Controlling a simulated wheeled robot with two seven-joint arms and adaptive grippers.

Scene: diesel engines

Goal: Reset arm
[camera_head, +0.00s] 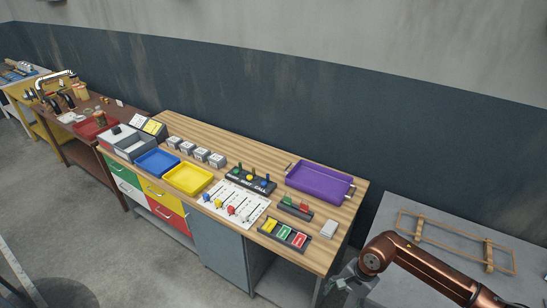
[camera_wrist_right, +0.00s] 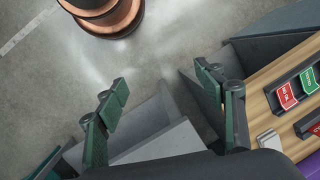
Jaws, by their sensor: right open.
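My right arm comes in at the lower right of the head view, copper-coloured and bent. Its gripper (camera_head: 346,282) is low in front of the gap between the wooden workbench (camera_head: 233,138) and the grey table (camera_head: 455,215). In the right wrist view the two green-padded fingers of the right gripper (camera_wrist_right: 164,88) stand wide apart with nothing between them. Grey floor shows past the fingers. The workbench's edge (camera_wrist_right: 262,110) lies to the right of the fingers in that view. My left gripper is not in the head view.
The bench holds a purple tray (camera_head: 319,182), a yellow tray (camera_head: 188,178), a blue tray (camera_head: 156,162), a white sheet with coloured knobs (camera_head: 233,203) and a dark rack with coloured cards (camera_head: 285,234). A wooden frame (camera_head: 455,240) lies on the grey table.

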